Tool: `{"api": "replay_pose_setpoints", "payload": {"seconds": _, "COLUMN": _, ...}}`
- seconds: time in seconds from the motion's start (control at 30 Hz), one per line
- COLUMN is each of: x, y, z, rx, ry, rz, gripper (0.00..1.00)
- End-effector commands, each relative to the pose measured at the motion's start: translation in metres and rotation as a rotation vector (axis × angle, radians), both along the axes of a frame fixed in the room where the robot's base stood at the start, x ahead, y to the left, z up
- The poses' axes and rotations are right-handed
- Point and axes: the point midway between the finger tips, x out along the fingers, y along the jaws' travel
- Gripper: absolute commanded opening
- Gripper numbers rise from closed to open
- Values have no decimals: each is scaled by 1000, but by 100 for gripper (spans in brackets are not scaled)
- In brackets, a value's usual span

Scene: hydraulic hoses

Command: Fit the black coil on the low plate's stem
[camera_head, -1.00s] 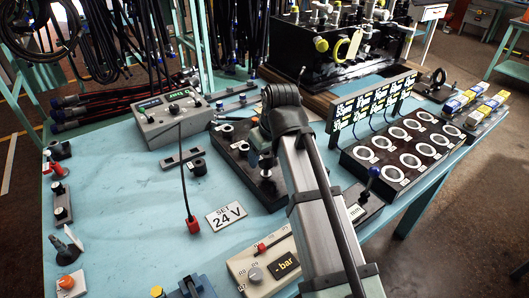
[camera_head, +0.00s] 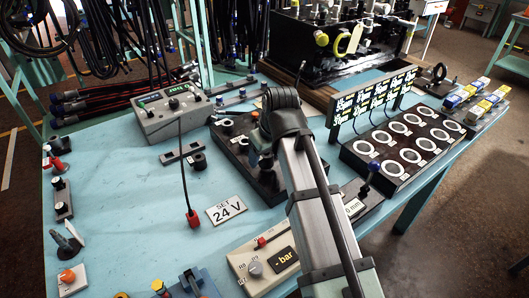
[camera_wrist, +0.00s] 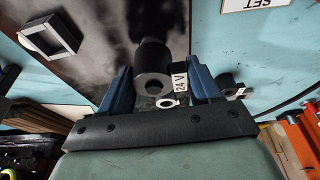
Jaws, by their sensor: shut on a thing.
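My gripper (camera_wrist: 160,84) has blue fingers, one on each side of the black coil (camera_wrist: 152,62), and is shut on it. The coil is a short black cylinder with a round hole facing the wrist camera and a white "24 V" tag on its right. A pale ring shows just below it. The low dark plate (camera_head: 232,147) lies on the bench; its mottled surface fills the wrist view's background (camera_wrist: 95,45). In the head view my arm hides most of the gripper and coil, over the plate. I cannot tell whether the coil touches a stem.
A second black coil (camera_wrist: 230,87) lies right of the fingers. A grey square frame (camera_wrist: 50,38) stands upper left.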

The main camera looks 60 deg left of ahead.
Motion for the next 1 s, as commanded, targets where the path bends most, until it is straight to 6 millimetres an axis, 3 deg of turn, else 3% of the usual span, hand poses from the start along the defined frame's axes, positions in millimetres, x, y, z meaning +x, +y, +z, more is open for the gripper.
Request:
{"api": "replay_pose_setpoints", "payload": {"seconds": 0.67, "x": 0, "y": 0, "z": -13, "rx": 1, "ry": 0, "rz": 0, "gripper": 25}}
{"api": "replay_pose_setpoints", "payload": {"seconds": 0.7, "x": 0, "y": 0, "z": -14, "rx": 1, "ry": 0, "rz": 0, "gripper": 64}}
{"api": "replay_pose_setpoints", "payload": {"seconds": 1.0, "x": 0, "y": 0, "z": -14, "rx": 0, "ry": 0, "rz": 0, "gripper": 93}}
